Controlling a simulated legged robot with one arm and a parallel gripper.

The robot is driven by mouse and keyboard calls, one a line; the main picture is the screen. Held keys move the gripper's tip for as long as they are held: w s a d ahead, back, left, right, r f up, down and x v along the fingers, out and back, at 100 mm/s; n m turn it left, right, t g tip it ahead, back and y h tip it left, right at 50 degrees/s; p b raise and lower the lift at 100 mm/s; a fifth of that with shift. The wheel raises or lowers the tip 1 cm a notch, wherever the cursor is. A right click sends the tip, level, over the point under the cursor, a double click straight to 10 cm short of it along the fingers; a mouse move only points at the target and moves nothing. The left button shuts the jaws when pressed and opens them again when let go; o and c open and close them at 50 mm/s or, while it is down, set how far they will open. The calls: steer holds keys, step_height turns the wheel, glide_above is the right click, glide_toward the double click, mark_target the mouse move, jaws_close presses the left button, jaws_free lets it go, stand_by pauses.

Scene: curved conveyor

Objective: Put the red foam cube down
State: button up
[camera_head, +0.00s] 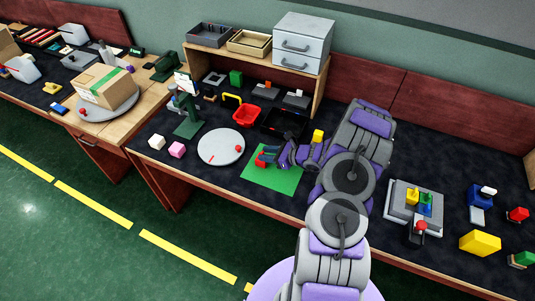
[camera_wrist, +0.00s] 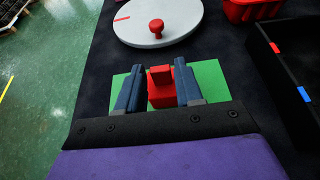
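My gripper (camera_wrist: 159,66) points down over the green mat (camera_wrist: 208,76), with its two dark blue fingers on either side of the red foam cube (camera_wrist: 161,97). A narrower red part shows just above the cube in the wrist view. Slim gaps seem to show between the fingers and the red, so the gripper looks open around it. In the head view, my gripper (camera_head: 268,156) is low over the green mat (camera_head: 283,184), and a bit of the red cube (camera_head: 261,161) shows beside the fingers. The cube's underside is hidden.
A round grey plate (camera_head: 219,147) with a red knob (camera_head: 239,149) lies left of the mat. A red bin (camera_head: 246,116) and a black tray (camera_head: 292,124) stand behind. A grey fixture (camera_head: 399,207) stands to the right.

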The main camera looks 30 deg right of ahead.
steer(key=shift+o, duration=1)
steer(key=shift+r, duration=0.1)
